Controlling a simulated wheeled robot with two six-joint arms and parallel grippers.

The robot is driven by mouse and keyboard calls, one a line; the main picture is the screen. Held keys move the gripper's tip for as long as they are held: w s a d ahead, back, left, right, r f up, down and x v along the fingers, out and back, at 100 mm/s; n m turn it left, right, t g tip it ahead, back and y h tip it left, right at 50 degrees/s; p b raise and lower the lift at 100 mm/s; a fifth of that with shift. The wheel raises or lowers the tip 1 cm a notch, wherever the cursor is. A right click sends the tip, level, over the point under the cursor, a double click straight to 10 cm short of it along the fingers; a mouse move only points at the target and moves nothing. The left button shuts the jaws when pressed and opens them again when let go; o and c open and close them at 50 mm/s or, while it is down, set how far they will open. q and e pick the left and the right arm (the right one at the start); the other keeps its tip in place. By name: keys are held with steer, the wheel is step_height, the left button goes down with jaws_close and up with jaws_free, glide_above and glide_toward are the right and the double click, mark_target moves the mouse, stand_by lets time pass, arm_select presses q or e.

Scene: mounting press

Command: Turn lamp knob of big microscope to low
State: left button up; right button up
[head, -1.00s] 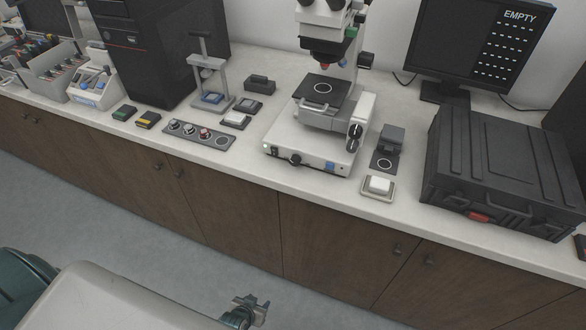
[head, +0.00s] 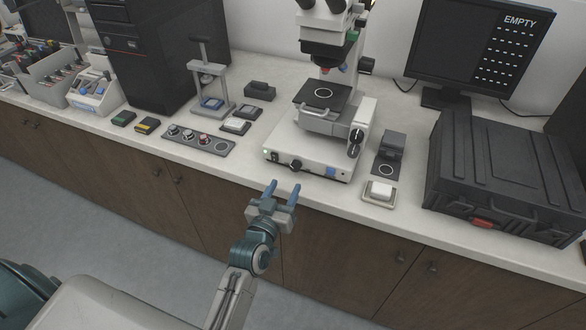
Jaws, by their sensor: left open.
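The big microscope (head: 312,150) stands on the counter near the middle of the head view, its white base facing me. A black lamp knob (head: 295,165) sits on the base's front face, between a small green light at the left and a blue switch (head: 331,172) at the right. The knob's setting is too small to read. My left gripper (head: 282,190) is open and empty, its two blue fingers pointing up toward the base's front, just short of the knob and apart from it. My right gripper is not in view.
A black case (head: 505,165) and a white button pad (head: 379,191) stand to the right. A panel with several knobs (head: 198,139) lies left of the microscope. The counter's front edge runs just below the microscope base. A monitor (head: 470,45) reads EMPTY.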

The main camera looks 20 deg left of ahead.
mark_target(294, 169)
arm_select(q)
steer(key=w+p, duration=0.1)
steer(key=w, duration=0.5)
steer(key=shift+p, duration=0.35)
steer(key=shift+w, duration=0.6)
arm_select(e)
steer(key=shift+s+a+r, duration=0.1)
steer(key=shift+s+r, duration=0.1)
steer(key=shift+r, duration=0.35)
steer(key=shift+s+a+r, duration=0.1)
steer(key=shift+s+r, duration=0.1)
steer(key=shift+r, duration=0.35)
arm_select(q)
steer(key=c, duration=1)
steer(key=shift+o, duration=0.2)
steer(key=shift+p, duration=0.3)
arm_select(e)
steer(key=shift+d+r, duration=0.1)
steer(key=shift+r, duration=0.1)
